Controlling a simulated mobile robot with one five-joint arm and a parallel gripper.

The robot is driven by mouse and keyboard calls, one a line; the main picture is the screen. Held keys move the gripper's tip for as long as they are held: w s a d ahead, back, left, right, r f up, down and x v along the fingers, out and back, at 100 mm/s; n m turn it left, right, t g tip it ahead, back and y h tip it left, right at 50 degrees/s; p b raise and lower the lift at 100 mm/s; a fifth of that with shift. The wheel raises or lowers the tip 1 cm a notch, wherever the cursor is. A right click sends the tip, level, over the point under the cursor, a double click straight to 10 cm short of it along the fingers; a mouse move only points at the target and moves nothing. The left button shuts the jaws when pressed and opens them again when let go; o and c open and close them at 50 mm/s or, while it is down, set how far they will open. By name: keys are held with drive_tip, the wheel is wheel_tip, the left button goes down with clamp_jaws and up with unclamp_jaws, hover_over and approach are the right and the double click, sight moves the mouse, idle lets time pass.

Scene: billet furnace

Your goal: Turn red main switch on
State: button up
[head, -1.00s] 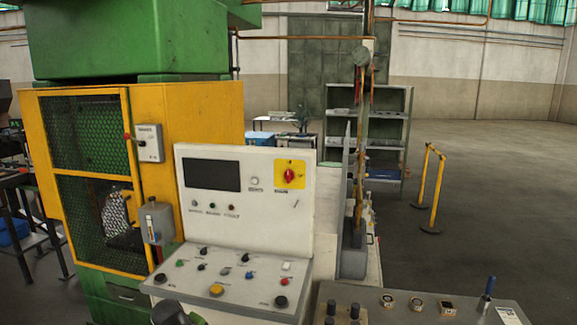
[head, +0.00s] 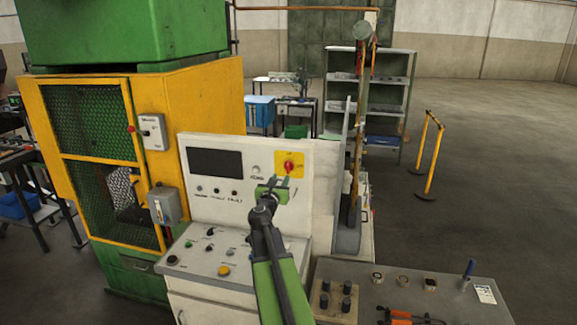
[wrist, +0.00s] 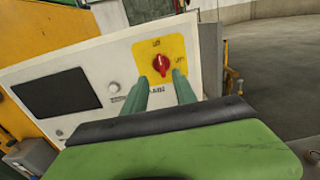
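The red main switch (head: 289,165) is a round knob on a yellow plate (head: 297,157), at the upper right of the white control panel (head: 310,205). In the wrist view the red switch (wrist: 161,64) shows on its yellow plate (wrist: 147,49), just beyond my fingertips. Its raised grip looks roughly upright there. My gripper (head: 272,188) is in front of the panel, just below and left of the switch in the head view. In the wrist view its two green fingers (wrist: 163,84) are apart with nothing between them, and they appear short of the knob.
Below the panel is a sloped desk (head: 190,262) with several buttons. A yellow machine frame with mesh doors (head: 95,125) stands at left. A grey bench (head: 395,292) with knobs and an orange-handled tool (head: 405,317) is at lower right. Open floor lies beyond the yellow barrier (head: 431,155).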

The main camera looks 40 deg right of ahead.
sight(288, 167)
drive_tip(key=x, duration=1.2)
drive_tip(key=shift+d, duration=0.25)
drive_tip(key=shift+w, duration=0.15)
drive_tip(key=shift+c, duration=0.2)
clamp_jaws()
